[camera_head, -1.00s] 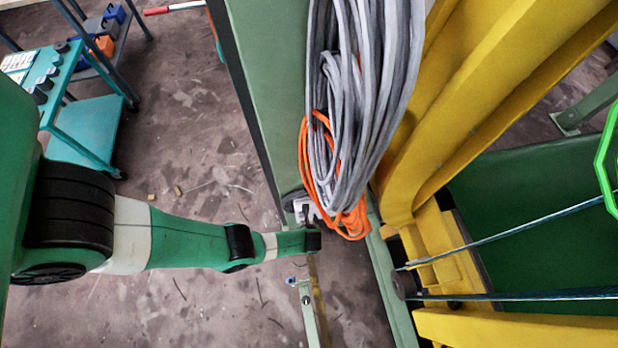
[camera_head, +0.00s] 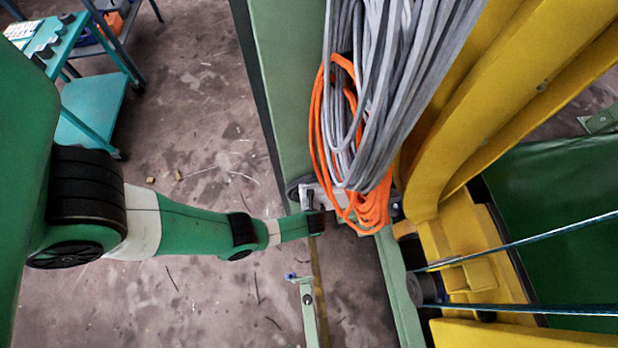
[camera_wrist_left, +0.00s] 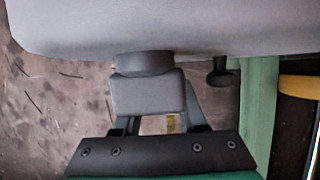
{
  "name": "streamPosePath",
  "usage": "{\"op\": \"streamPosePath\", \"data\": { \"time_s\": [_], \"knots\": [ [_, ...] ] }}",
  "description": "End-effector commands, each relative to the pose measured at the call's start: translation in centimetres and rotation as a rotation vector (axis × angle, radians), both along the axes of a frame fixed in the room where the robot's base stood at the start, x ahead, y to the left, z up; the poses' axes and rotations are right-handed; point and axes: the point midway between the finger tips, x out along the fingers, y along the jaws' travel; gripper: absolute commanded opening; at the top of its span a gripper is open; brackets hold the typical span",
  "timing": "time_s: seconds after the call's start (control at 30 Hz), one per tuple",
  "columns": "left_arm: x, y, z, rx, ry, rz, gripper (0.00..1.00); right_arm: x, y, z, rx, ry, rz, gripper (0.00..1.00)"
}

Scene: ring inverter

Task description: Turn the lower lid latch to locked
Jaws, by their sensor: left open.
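A light grey housing (camera_wrist_left: 150,30) fills the top of the left wrist view. A grey latch with a dark round collar and a blocky handle (camera_wrist_left: 148,94) sticks out below it. A smaller black knob (camera_wrist_left: 222,70) sits to its right. My left gripper (camera_wrist_left: 160,104) is open, with its fingers at the latch handle, which partly hides the left one. I cannot tell whether they touch it. In the head view my left gripper (camera_head: 316,222) is beside a small pale box (camera_head: 312,194), partly covered by cables. My right gripper is not in view.
Grey cables (camera_head: 400,90) and an orange cable (camera_head: 372,212) hang close to the right of my left gripper. A green column (camera_head: 285,80) and a yellow frame (camera_head: 440,150) stand nearby. A teal cart (camera_head: 90,105) is at upper left. The floor (camera_head: 200,290) below is mostly open.

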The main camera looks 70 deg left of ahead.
Motion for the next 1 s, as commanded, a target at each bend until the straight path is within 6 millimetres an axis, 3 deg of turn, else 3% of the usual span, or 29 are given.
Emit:
{"op": "streamPosePath", "data": {
  "time_s": [0.1, 0.33, 0.73, 1.0],
  "knots": [
    [0.0, 0.0, 0.1, 0.0, 0.0, 0.0, 0.41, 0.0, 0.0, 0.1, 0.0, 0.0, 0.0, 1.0],
    [0.0, 0.0, 0.1, 0.0, 0.0, 0.0, 0.0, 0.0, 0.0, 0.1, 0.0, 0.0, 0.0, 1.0],
    [-0.1, 0.0, 0.1, -0.002, -0.015, 0.001, 0.0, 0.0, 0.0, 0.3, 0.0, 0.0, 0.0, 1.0],
    [-0.6, 0.0, 0.2, -0.019, -0.129, 0.002, 0.0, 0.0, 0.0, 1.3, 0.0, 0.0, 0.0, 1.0]
  ]
}}
